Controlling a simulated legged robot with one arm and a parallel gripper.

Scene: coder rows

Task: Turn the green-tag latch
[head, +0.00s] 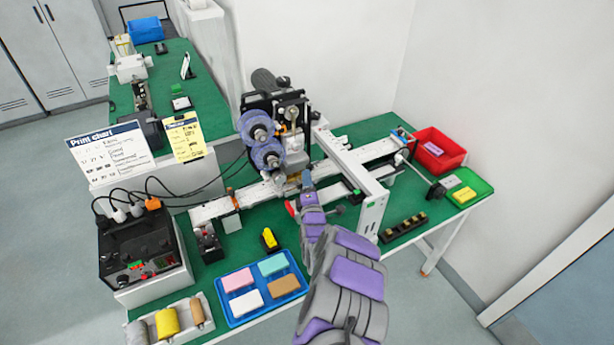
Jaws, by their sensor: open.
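The coder machine (265,140), with two blue-purple rolls on its front, stands over a white conveyor rail (245,195) on the green table. My purple and grey arm reaches up from the bottom of the head view. My gripper (306,183) is open, just right of and below the rolls, close to the rail. I cannot tell whether it touches anything. I cannot make out a green-tag latch; the gripper and arm hide part of the machine's front there.
A white upright frame (372,212) stands close right of my arm. A blue tray (236,314) of coloured blocks and a yellow object (269,239) lie in front. A control box (140,250) stands left.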

